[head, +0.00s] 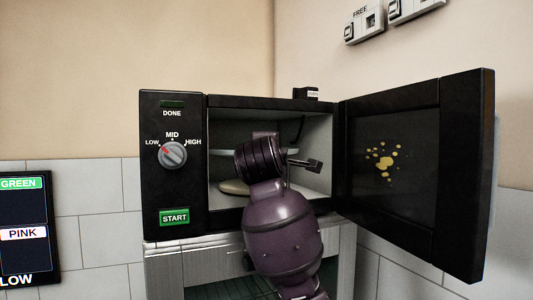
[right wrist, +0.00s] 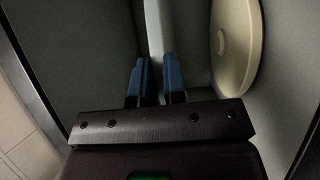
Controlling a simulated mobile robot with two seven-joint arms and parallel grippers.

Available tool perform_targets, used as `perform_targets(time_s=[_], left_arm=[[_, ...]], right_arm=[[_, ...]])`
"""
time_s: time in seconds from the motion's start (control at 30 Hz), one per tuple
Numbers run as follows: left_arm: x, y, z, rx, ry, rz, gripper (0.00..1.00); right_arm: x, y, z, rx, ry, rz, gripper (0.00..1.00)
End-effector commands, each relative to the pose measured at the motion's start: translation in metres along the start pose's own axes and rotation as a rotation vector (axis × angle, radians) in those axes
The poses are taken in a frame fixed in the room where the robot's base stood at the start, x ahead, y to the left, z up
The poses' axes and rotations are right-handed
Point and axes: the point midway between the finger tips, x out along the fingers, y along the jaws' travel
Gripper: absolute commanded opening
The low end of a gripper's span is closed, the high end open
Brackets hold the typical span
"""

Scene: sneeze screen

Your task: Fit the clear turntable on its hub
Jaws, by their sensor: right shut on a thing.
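The clear turntable (right wrist: 154,30) shows edge-on as a pale strip in the right wrist view. Its thin pale edge also shows inside the microwave in the head view (head: 224,152). My right gripper (right wrist: 155,78) has blue fingertips and is shut on the turntable's edge. The round beige hub (right wrist: 236,45) lies on the cavity floor, and part of it shows in the head view (head: 233,187). The turntable is held above the hub, with a gap between them. My right wrist hides much of both in the head view. My left gripper is not in view.
The black microwave (head: 172,195) stands on a metal unit. Its door (head: 415,150) is swung open to the right, with yellow splatter on its inside. The cavity walls are close around my right gripper. A sign panel (head: 25,225) stands at the far left.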

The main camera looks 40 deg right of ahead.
Motion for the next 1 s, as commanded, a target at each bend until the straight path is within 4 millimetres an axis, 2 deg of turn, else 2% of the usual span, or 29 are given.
perform_targets(time_s=[0.37, 0.77, 1.0], left_arm=[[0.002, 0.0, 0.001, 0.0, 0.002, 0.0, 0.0], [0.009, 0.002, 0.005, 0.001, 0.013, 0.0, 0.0], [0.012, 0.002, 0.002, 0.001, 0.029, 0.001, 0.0]], right_arm=[[-0.002, -0.003, 0.001, 0.002, 0.001, 0.008, 0.0], [-0.003, -0.031, 0.001, 0.001, 0.001, 0.006, 0.0], [-0.003, -0.044, 0.001, 0.002, 0.001, 0.007, 0.0]])
